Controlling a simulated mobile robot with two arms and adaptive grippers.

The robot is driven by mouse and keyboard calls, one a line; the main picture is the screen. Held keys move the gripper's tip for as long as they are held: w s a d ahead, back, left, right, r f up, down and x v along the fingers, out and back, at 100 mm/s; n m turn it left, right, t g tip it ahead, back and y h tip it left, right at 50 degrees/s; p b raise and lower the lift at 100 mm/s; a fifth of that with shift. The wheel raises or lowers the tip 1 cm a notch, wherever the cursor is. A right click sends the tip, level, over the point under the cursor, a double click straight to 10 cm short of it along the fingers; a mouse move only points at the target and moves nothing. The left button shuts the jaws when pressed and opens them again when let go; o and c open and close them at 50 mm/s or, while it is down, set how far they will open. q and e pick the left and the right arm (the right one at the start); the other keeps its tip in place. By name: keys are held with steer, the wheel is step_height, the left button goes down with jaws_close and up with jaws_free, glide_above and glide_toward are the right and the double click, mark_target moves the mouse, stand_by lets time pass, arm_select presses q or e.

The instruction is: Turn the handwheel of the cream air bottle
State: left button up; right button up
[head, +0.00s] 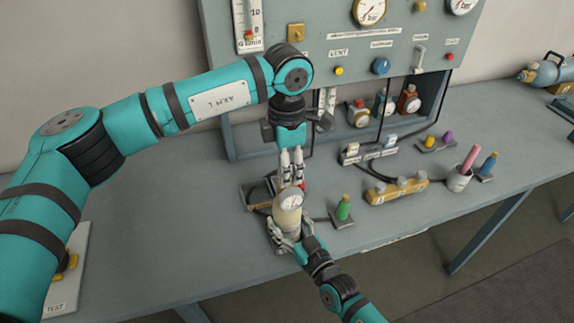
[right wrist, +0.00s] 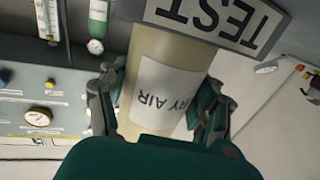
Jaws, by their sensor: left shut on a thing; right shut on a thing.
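The cream air bottle (head: 288,222) stands near the front of the bench with a small round gauge (head: 292,200) at its top. My right gripper (head: 284,234) is shut around its body from the front. The right wrist view shows the bottle (right wrist: 155,60) upside down, its white label partly reading "RY AIR", between my right gripper's fingers (right wrist: 158,105). My left gripper (head: 292,182) points straight down over the bottle's top and is shut there. The handwheel is hidden by its fingers, so I cannot make out its shape.
A plate marked TEST (right wrist: 215,22) is at the bottle's foot. The gauge panel (head: 345,50) rises behind.

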arm_select(q)
steer(key=shift+n, duration=0.3)
steer(key=n, duration=0.4)
steer(key=shift+w, duration=0.1)
steer(key=shift+r+n, duration=0.1)
steer(key=shift+n, duration=2.3)
steer(key=o, duration=1.1)
steer(key=shift+o, duration=0.2)
step_height(320, 180, up, 12)
